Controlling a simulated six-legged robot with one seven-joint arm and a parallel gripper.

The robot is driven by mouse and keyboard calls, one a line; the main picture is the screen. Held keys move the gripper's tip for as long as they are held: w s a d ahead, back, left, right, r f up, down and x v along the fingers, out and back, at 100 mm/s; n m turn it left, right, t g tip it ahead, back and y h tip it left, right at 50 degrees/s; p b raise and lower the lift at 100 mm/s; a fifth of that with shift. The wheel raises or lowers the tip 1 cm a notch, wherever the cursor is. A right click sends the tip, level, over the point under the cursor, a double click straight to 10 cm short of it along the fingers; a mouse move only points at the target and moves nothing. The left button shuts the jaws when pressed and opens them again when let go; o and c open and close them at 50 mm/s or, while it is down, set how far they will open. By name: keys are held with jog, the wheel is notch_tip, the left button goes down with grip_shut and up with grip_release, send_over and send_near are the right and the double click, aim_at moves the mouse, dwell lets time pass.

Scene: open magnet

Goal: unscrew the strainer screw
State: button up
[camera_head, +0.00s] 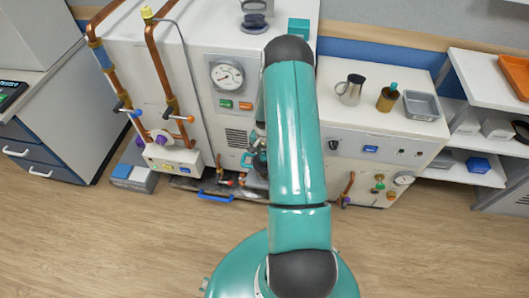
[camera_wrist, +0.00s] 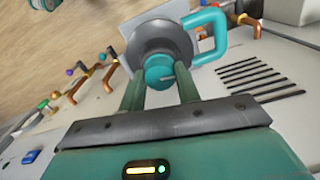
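In the wrist view, a round teal knob with a slot-like mark (camera_wrist: 159,71), which may be the strainer screw, sits at the centre of a dark grey disc (camera_wrist: 150,42). A teal loop handle (camera_wrist: 212,36) joins the disc's right side. The two teal fingers of my gripper (camera_wrist: 159,80) stand apart, one on each side of the knob. I cannot tell whether they touch it. In the head view my arm covers most of the gripper and the knob, in front of the white machine (camera_head: 200,60).
The machine carries a pressure gauge (camera_head: 227,76) and copper pipes (camera_head: 158,60). A white cabinet at the right bears a metal jug (camera_head: 351,89), a brass pot (camera_head: 387,98) and a grey tray (camera_head: 421,105). A blue handle (camera_head: 215,196) lies low in front. The wooden floor (camera_head: 110,245) is clear.

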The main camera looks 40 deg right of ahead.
jog(key=c, duration=0.4)
jog(key=shift+n, duration=0.3)
jog(key=n, duration=0.9)
jog(key=shift+n, duration=0.4)
jog(key=n, duration=1.1)
jog(key=shift+n, duration=0.4)
